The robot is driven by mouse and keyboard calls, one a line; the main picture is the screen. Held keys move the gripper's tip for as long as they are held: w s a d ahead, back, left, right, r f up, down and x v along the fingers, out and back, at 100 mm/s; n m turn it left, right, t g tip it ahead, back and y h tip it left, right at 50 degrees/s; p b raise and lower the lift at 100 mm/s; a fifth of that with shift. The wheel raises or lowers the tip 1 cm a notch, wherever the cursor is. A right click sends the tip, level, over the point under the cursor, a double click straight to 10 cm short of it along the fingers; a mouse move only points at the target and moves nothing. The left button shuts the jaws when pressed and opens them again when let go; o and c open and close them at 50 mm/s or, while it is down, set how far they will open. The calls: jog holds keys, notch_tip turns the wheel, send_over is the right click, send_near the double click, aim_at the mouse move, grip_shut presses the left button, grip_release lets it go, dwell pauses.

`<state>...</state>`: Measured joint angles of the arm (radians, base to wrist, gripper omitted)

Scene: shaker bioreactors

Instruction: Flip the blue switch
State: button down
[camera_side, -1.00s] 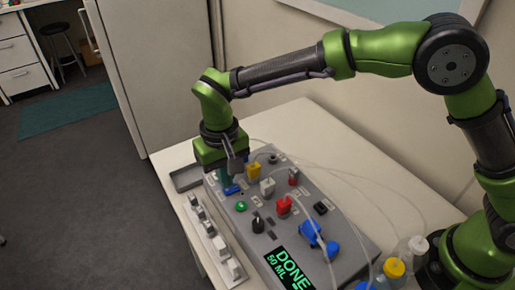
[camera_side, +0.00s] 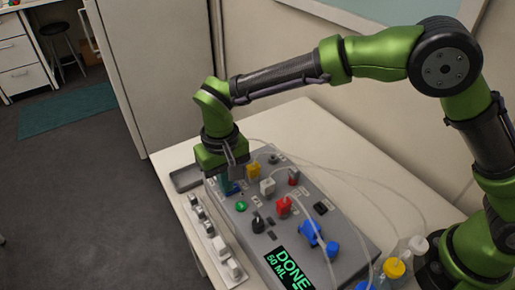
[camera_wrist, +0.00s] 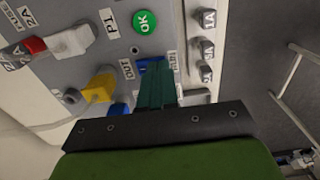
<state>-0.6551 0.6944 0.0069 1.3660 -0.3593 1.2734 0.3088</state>
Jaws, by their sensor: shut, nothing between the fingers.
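The blue switch (camera_side: 236,187) is at the far left part of the grey control panel (camera_side: 262,215), mostly hidden by my fingers in the side view. In the wrist view, a strip of its blue (camera_wrist: 148,63) shows just beyond my fingertips, between two white labels, one reading OUT. My gripper (camera_side: 227,187) points down at the switch with its teal fingers together and nothing between them. In the wrist view the fingertips (camera_wrist: 156,72) overlap the switch; I cannot tell whether they touch it or which way it is set.
A red connector (camera_side: 284,206) and blue pump part (camera_side: 310,231) sit farther along. The display (camera_side: 289,268) reads DONE 50 ML. Clear tubes arch over the panel.

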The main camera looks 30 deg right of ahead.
jog(key=shift+f, duration=0.15)
jog(key=shift+r, duration=3.5)
jog(key=shift+w+f, duration=0.1)
jog(key=shift+f, duration=0.05)
jog(key=shift+s+d+f+n, duration=0.3)
jog(key=shift+s+d+n, duration=0.2)
jog(key=shift+s+d, duration=0.35)
jog(key=s+d+r+m+t, duration=0.1)
jog(key=s+d+r+t, duration=0.1)
jog(key=s+d, duration=0.3)
jog(key=s+d+r+m+t+y, duration=0.1)
jog(key=s+d+r, duration=0.3)
jog(key=d, duration=0.8)
jog(key=s+d+r+m+t+y, duration=0.1)
jog(key=s+d+r+m+t, duration=0.2)
jog(key=s+d, duration=0.3)
jog(key=d+r+t, duration=0.1)
jog(key=d, duration=0.2)
